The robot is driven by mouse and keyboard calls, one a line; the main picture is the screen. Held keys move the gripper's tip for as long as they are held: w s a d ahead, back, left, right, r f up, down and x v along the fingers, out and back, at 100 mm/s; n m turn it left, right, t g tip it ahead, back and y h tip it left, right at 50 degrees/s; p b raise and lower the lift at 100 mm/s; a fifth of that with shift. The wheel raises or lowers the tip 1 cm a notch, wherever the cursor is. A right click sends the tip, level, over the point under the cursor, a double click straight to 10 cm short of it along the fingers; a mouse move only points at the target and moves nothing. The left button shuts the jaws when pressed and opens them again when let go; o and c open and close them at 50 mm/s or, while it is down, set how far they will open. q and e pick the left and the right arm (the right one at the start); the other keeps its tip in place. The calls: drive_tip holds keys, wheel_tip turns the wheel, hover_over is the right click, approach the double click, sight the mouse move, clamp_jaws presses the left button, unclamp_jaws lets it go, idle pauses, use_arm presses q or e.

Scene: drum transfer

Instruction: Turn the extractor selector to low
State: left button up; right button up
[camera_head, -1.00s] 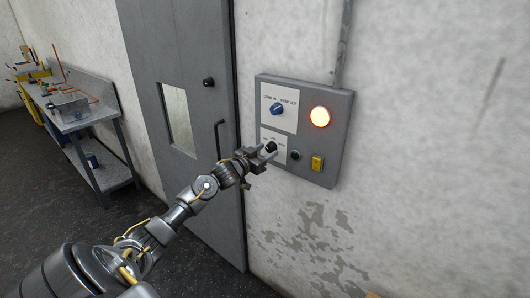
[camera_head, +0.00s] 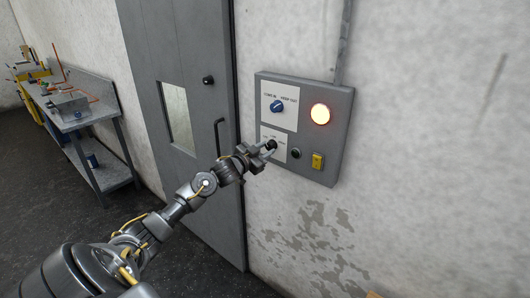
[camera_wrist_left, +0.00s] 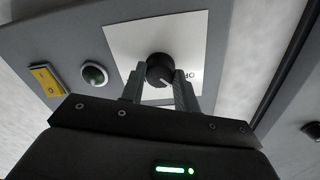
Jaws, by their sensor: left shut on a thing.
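The extractor selector, a black round knob (camera_wrist_left: 160,68) with a light pointer line, sits on a white label plate (camera_wrist_left: 120,36) in the left wrist view. In the head view the knob (camera_head: 271,145) is at the lower left of a grey wall panel (camera_head: 333,150). My left gripper (camera_head: 268,150) is at the knob, with one finger on each side of it; the fingers (camera_wrist_left: 160,84) are shut on it in the left wrist view. Most of the label text is hidden or too small to read. My right gripper is in neither view.
The panel also bears a blue knob (camera_head: 277,107), a lit round lamp (camera_head: 320,115), a dark green button (camera_head: 295,154) and a yellow switch (camera_head: 317,161). A grey door (camera_head: 190,60) with a handle (camera_head: 218,137) stands left of it. A workbench (camera_head: 75,118) is farther left.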

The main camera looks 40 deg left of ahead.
use_arm(q)
drive_tip(key=m+b, duration=0.1)
drive_tip(key=m, duration=0.3)
drive_tip(key=shift+m+b, duration=0.3)
drive_tip(key=shift+b, duration=0.1)
drive_tip(key=shift+m+b, duration=0.95)
drive_tip(key=shift+m, duration=0.85)
drive_tip(key=shift+r, duration=0.1)
drive_tip(key=o, duration=1)
drive_tip(key=shift+s, duration=0.1)
